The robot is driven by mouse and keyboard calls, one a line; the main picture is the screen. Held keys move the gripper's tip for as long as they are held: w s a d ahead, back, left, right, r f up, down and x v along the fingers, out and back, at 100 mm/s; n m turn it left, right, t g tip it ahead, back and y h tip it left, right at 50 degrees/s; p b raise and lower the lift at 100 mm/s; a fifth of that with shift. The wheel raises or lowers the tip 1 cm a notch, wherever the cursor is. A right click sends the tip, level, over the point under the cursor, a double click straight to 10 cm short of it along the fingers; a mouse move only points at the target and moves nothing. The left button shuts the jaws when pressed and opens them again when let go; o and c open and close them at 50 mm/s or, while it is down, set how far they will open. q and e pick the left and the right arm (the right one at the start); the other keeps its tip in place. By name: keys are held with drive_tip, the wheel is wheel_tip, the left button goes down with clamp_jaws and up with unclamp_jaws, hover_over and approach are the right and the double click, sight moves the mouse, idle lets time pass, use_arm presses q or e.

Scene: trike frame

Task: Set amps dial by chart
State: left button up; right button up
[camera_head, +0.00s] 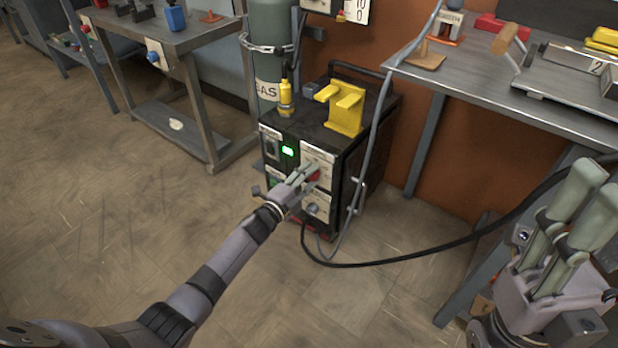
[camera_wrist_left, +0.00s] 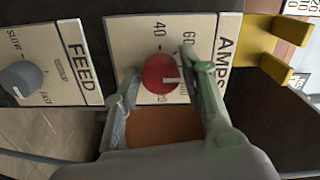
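The red amps dial (camera_wrist_left: 160,75) sits on the cream AMPS panel (camera_wrist_left: 125,38) of the black welder (camera_head: 350,150). Its white pointer mark faces right in the wrist view. The numbers 40 and 60 show above it and a partly hidden 20 below; the right finger hides part of the scale. My left gripper (camera_wrist_left: 163,76) is open, its fingers on either side of the dial with small gaps visible. In the head view, the left gripper (camera_head: 308,175) is at the welder's front. My right gripper (camera_head: 592,180) is raised at right, apparently empty; its finger gap is unclear.
The FEED panel with its grey dial (camera_wrist_left: 20,80) is beside the AMPS panel. A yellow holder (camera_head: 345,108) stands on the welder. A white card with numbers (camera_head: 357,10) hangs above, cut off. A black cable (camera_head: 410,255) crosses to the right bench (camera_head: 480,80).

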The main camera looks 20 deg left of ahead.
use_arm(q)
drive_tip(key=shift+o, duration=1.1)
drive_tip(key=v, duration=1.2)
drive_tip(key=shift+r, duration=0.1)
